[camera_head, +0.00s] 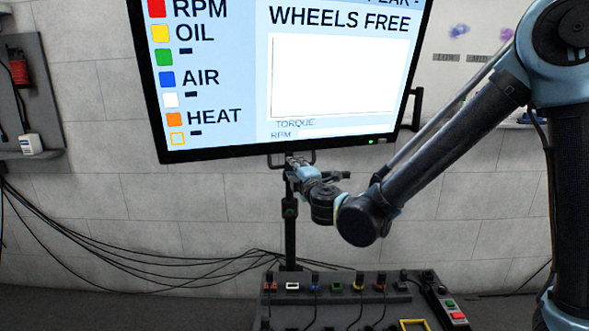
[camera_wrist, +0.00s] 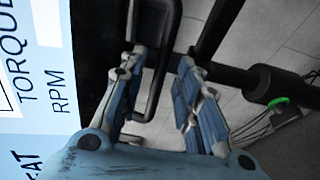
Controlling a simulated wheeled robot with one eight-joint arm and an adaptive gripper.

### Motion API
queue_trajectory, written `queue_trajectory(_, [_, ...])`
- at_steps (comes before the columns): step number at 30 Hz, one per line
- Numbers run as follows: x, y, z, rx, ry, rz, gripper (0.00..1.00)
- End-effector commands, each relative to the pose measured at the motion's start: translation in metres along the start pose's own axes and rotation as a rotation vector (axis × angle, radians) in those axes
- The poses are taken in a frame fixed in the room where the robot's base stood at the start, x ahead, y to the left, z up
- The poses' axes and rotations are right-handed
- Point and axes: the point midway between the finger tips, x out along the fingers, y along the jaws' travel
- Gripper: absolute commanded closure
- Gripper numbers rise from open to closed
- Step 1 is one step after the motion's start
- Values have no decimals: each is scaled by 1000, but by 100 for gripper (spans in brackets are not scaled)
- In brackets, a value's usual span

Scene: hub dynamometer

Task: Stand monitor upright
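The large monitor (camera_head: 230,152) fills the upper middle of the head view; its lower edge slopes up to the right and its sides narrow downward. A dark handle loop hangs under its lower edge; it shows in the wrist view (camera_wrist: 173,30). The monitor's screen (camera_wrist: 35,70) is at left there. My gripper (camera_head: 292,163) is just below the lower edge, at the handle. In the wrist view its fingers (camera_wrist: 162,62) are apart, with the handle's bar between them. I see no clear contact. The monitor's top is out of frame.
A dark post (camera_head: 290,225) stands below the monitor, behind my gripper. A console (camera_head: 340,300) with coloured plugs and buttons is at the bottom. Another handle (camera_head: 417,108) is on the monitor's right side. Cables (camera_head: 120,270) run along the wall at left.

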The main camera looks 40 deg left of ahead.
Motion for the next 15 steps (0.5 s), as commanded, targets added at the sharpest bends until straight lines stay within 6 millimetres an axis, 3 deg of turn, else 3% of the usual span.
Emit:
queue_trajectory(13, [10, 0, 0, 0, 0, 0, 69])
queue_trajectory(15, [10, 0, 0, 0, 0, 0, 83])
